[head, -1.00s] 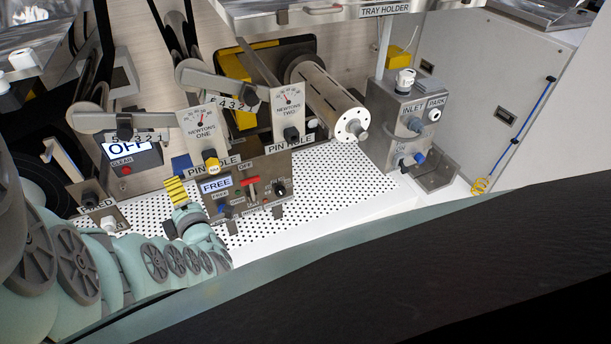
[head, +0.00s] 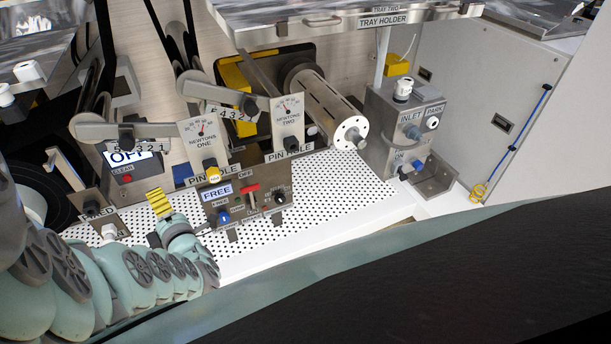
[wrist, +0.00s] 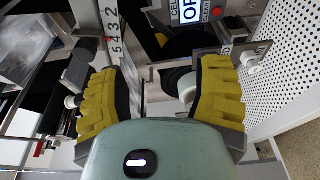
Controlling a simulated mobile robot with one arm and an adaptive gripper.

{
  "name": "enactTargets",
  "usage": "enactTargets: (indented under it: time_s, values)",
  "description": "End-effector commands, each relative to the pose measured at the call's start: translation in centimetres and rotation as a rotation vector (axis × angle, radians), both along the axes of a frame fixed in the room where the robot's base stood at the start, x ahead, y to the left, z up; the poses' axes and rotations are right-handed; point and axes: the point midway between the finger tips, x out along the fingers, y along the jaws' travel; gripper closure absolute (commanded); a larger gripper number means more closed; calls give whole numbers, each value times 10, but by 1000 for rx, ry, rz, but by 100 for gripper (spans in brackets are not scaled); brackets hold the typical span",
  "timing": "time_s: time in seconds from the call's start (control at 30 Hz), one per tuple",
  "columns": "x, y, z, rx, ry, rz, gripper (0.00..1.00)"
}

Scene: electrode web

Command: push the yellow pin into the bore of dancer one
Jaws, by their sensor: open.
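The yellow pin (head: 213,172) shows its yellow end in a dark collar at the foot of the NEWTONS ONE plate (head: 200,137), above a PIN HOLE label. How deep it sits cannot be told. Dancer one appears to be the grey arm (head: 125,130) left of that plate, over a 5-to-1 scale. My gripper (head: 160,203) has yellow fingers and is left of and below the pin, apart from it. In the wrist view my gripper (wrist: 158,92) is open and empty, with the scale (wrist: 113,35) beyond the left finger. I cannot make out the pin there.
A panel with a FREE display (head: 217,192) and a red lever (head: 250,190) stands right of my gripper. The OFF display box (head: 127,157) is behind it. The perforated white deck (head: 330,190) is clear at right. A tray holder (head: 384,20) overhangs the back.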

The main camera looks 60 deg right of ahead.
Motion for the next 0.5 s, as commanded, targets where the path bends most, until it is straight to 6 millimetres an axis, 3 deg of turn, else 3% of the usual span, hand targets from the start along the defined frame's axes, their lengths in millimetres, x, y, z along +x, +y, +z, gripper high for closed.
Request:
enactTargets:
  time_s: [0.5]
  values:
    - [9, 13, 6, -8, 2, 32, 35]
